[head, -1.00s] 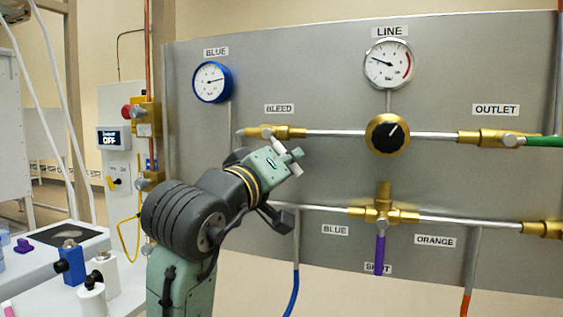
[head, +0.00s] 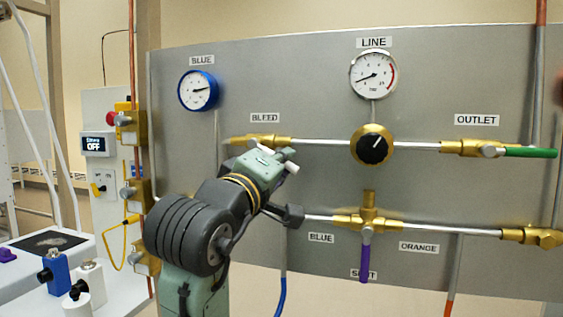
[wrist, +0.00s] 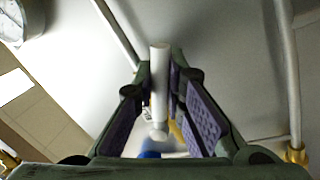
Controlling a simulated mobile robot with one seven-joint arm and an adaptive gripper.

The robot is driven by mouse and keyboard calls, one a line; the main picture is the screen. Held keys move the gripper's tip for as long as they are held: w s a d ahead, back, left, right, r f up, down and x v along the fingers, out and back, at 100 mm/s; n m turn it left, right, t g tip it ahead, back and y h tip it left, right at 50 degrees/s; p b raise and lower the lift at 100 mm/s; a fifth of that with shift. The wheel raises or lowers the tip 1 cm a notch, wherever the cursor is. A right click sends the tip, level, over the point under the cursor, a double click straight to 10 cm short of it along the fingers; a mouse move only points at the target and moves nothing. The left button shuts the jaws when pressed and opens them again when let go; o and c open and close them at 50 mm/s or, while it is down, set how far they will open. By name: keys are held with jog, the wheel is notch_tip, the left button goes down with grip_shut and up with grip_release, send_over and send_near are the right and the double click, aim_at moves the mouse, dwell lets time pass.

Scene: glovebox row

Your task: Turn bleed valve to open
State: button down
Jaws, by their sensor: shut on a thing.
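The bleed valve (head: 262,141) is a brass body on the upper pipe, under the BLEED label (head: 265,118). Its white handle (head: 292,167) slants down to the right in the head view, partly hidden by my gripper. My gripper (head: 278,158) is at the valve from below left and is shut on this handle. In the wrist view the white handle (wrist: 159,95) stands between the two purple-padded fingers (wrist: 162,68).
The LINE gauge (head: 373,76) needle points lower left. A black-and-brass knob (head: 372,145) and the green-handled outlet valve (head: 515,151) lie right on the same pipe. A purple-handled valve (head: 365,255) is below. The blue gauge (head: 198,90) is above left.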

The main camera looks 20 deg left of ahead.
jog(key=c, duration=1.6)
grip_release()
jog(key=shift+c, duration=0.2)
jog(key=v, duration=1.2)
jog(key=shift+a, duration=0.1)
